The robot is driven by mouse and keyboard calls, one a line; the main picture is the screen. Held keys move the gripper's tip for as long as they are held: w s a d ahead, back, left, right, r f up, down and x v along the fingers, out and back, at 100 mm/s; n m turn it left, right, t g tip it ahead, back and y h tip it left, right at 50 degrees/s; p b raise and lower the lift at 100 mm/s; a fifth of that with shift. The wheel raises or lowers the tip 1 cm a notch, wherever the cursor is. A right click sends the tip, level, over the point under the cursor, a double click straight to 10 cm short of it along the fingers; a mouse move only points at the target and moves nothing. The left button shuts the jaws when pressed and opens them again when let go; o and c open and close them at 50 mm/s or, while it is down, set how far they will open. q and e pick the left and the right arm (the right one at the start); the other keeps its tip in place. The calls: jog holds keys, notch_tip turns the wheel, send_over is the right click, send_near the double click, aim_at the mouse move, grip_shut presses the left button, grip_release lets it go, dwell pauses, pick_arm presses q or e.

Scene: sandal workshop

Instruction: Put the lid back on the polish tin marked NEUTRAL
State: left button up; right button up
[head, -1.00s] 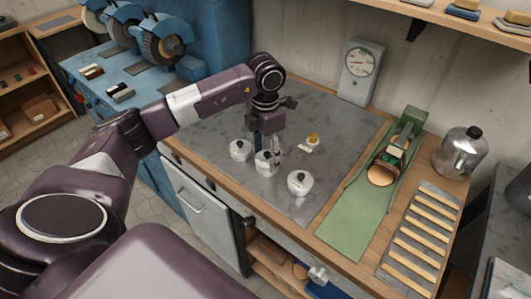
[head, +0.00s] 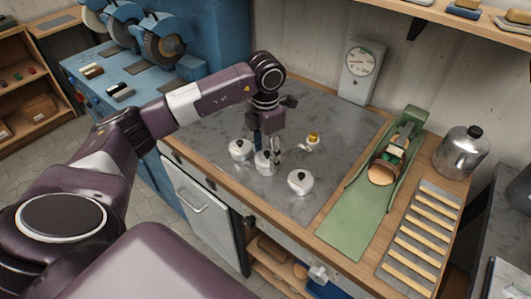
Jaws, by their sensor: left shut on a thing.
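The fingers partly hide the knob, and I cannot tell whether the lid is seated. My right gripper is not in view.
A small yellow-topped item (head: 313,138) lies behind the tins. A dial gauge (head: 361,68) stands at the wall. To the right are a green fixture (head: 350,215), a slatted rack (head: 415,245) and a metal pot (head: 461,150). The worktop around the tins is mostly clear.

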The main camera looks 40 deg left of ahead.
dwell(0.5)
pick_arm(q)
jog(key=shift+f+b, duration=0.2)
jog(key=shift+b, duration=0.15)
dwell(0.7)
dwell(0.4)
jog(key=o, duration=1)
jog(key=shift+o, duration=0.4)
jog(key=o, duration=0.4)
jog(key=shift+r, duration=0.1)
